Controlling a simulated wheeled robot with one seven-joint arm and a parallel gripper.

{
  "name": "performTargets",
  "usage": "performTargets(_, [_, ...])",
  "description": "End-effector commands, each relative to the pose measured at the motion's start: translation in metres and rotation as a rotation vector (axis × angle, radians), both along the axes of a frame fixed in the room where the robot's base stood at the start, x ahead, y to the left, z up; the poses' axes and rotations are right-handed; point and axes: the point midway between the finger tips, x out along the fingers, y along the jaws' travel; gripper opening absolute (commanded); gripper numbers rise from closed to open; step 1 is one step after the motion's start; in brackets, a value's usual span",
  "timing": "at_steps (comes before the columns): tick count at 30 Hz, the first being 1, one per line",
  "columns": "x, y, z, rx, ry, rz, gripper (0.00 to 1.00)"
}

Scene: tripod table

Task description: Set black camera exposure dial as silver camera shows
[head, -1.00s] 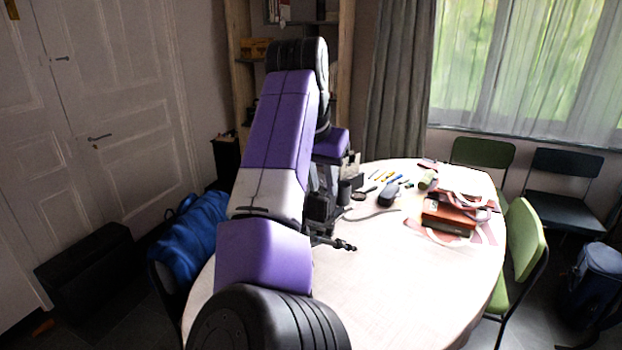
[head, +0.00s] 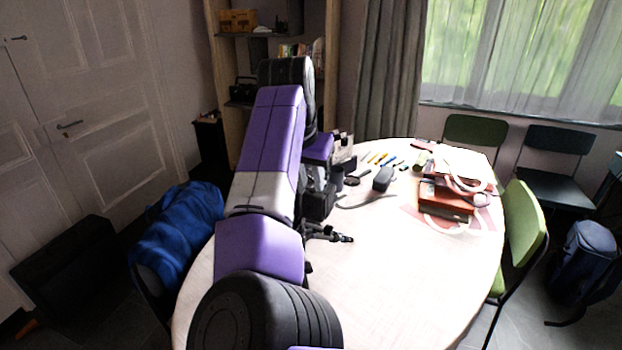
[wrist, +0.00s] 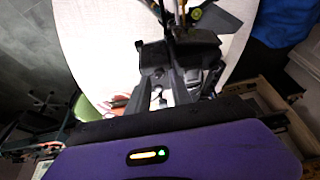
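A black tripod (head: 328,233) lies or stands low on the round table (head: 380,270), partly behind my arm. A black boxy thing (head: 318,202) above it may be the black camera. My gripper is mostly hidden behind my arm in the head view. In the wrist view my gripper (wrist: 166,78) has its grey fingers just short of a dark block (wrist: 180,50), possibly the camera. A pale gap shows between the lower fingers, but the tips are unclear against the dark block. I cannot read any dial or pick out the silver camera for sure.
Red boxes (head: 446,198), a dark rounded item (head: 384,178) and several pens lie toward the table's back. A green chair (head: 524,226) stands at the right and a blue bag (head: 178,232) at the left. The table's front right is clear.

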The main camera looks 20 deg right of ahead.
Motion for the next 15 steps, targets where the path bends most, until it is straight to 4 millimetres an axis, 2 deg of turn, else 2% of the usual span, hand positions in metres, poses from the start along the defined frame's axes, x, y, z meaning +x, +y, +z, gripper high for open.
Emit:
performTargets(5, [0.0031,-0.0030,-0.0110,0.001,0.001,0.000,0.26])
performTargets(13, [0.0036,-0.0035,-0.0124,0.000,0.000,0.000,0.26])
performTargets(15, [0.0036,-0.0035,-0.0123,0.000,0.000,0.000,0.12])
